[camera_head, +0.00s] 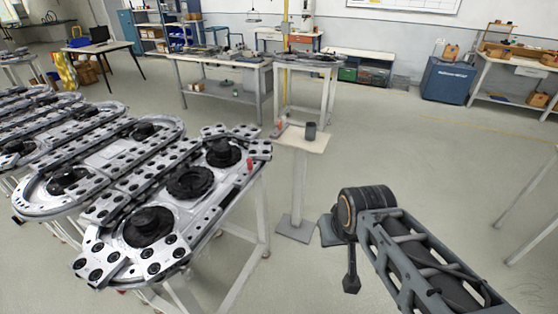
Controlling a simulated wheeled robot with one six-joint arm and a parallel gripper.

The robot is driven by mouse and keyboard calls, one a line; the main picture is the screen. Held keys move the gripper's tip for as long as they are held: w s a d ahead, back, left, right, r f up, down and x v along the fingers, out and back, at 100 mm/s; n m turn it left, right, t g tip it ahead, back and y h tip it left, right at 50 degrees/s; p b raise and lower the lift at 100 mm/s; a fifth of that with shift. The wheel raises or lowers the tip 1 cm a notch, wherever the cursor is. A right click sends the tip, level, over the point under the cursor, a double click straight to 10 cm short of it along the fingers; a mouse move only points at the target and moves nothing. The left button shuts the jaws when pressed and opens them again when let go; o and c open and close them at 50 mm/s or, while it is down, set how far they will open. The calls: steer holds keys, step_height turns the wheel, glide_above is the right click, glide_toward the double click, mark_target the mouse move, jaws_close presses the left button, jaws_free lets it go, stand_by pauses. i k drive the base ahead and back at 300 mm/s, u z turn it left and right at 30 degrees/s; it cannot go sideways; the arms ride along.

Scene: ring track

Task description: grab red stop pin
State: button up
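A small red pin (249,163) stands upright on the right edge of the near ring track (100,232), by the black round hubs. A second small red piece (279,123) is on the small square-topped stand (312,141), beside a dark cup-like cylinder (311,131). Both red pieces are too small to make out in detail. My arm comes in from the lower right. Dark parts at its end, perhaps my gripper (351,276), hang below the thick joint. They are apart from both red pieces, and the fingers cannot be made out.
The track fills the left side, with more track sections behind it. The stand's post and base plate (295,228) rise between the track and my arm. Workbenches (222,78) and a blue cabinet (447,80) line the back. The floor at centre right is clear.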

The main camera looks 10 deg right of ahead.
mark_target(249, 160)
steer(key=z, duration=0.9)
steer(key=i, duration=1.9)
steer(key=u, duration=4.7)
